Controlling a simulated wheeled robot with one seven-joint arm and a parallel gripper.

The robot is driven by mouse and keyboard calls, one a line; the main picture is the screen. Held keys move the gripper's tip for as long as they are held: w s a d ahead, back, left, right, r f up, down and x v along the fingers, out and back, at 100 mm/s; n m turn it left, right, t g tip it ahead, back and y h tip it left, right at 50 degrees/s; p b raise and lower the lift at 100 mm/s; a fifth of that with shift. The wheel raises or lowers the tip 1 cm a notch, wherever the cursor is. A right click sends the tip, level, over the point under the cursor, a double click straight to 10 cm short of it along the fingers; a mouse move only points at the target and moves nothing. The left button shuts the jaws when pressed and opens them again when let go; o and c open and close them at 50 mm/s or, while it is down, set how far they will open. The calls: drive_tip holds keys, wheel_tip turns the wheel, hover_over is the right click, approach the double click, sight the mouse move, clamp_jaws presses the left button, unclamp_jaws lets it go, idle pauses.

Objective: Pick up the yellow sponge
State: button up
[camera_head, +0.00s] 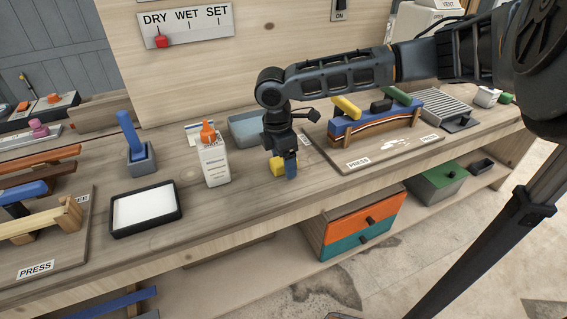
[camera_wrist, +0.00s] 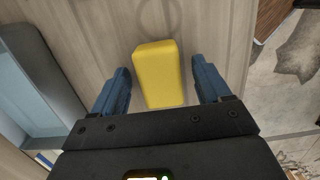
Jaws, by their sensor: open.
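The yellow sponge (camera_head: 278,166) lies on the wooden bench, partly hidden by my gripper in the head view. In the wrist view the sponge (camera_wrist: 158,74) is a yellow block between the two blue fingers. My gripper (camera_head: 284,172) points down at the bench. In the wrist view my gripper (camera_wrist: 160,85) is open, with a finger on each side of the sponge and a gap on both sides. The sponge reaches beyond the fingertips at its far end. Its near end meets the edge of the gripper body in the picture.
A grey-blue tray (camera_head: 248,128) lies behind the sponge, and a white bottle with an orange cap (camera_head: 214,162) stands to its left. A press board with a clamped curved piece (camera_head: 372,126) is at right. The bench's front edge (camera_head: 300,196) is close to my gripper.

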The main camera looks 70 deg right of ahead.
drive_tip(key=shift+c, duration=0.2)
drive_tip(key=c, duration=1)
drive_tip(key=shift+r, duration=0.55)
wheel_tip(320, 180, up, 3)
drive_tip(key=shift+f+b, duration=0.2)
drive_tip(key=shift+b, duration=0.1)
drive_tip(key=s+d+r, duration=0.1)
drive_tip(key=s+r, duration=0.1)
drive_tip(key=s, duration=0.1)
drive_tip(key=s+d+r, duration=0.1)
drive_tip(key=s+r, duration=0.2)
drive_tip(key=s, duration=0.1)
drive_tip(key=s+d+r+b, duration=0.1)
drive_tip(key=s+r, duration=0.1)
drive_tip(key=s, duration=0.2)
drive_tip(key=shift+s+r, duration=0.15)
drive_tip(key=o, duration=0.5)
drive_tip(key=shift+c, duration=0.2)
drive_tip(key=c, duration=0.4)
